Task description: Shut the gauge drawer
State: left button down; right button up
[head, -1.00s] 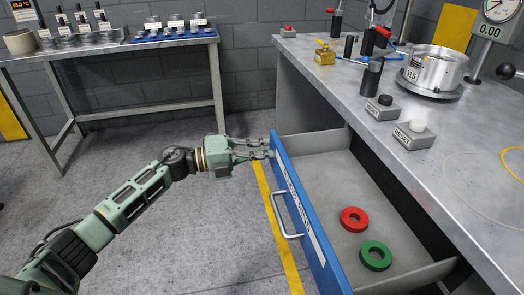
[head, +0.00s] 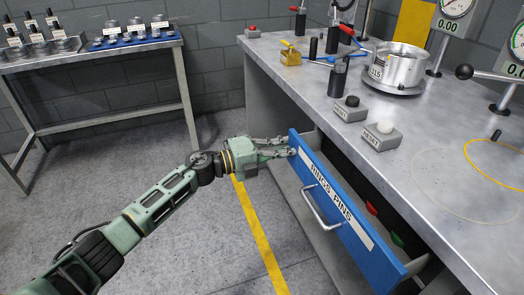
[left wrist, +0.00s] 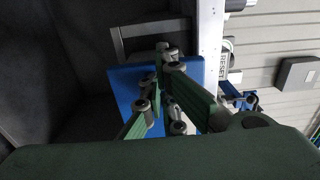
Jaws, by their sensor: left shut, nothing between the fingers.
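The gauge drawer (head: 345,216) has a blue front labelled "RINGS PINS" and a silver bar handle (head: 323,208). It is partly open under the grey workbench, with its front standing out from the bench. My left gripper (head: 291,148) is shut and empty, its fingertips at the far end of the blue front, apparently touching it. In the left wrist view the fingers (left wrist: 164,88) are in front of the blue panel (left wrist: 192,75). Inside the drawer, a red ring (head: 371,208) and a green ring (head: 397,240) show only in part behind the front. My right gripper is not in view.
The workbench top (head: 440,150) holds a silver pot (head: 398,65), a RESET button box (head: 382,136), another button box (head: 351,108) and gauges. A side table (head: 90,60) with small parts stands at the back left. The floor between is clear.

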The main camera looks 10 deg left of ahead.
aim_at(314, 140)
pick_arm(q)
jog(key=b+x, duration=0.1)
jog(key=x, duration=0.6)
jog(key=shift+w+d+f, duration=0.1)
jog(key=shift+w+d, duration=0.1)
jog(key=shift+d, duration=0.1)
jog(key=shift+w+d+b, duration=0.3)
jog(key=shift+d+b, duration=0.05)
jog(key=shift+d, duration=0.05)
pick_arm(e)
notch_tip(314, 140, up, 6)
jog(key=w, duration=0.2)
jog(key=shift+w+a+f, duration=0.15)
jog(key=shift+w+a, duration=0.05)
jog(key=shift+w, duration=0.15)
pick_arm(q)
jog(key=shift+r, duration=0.3)
jog(key=shift+a, duration=0.1)
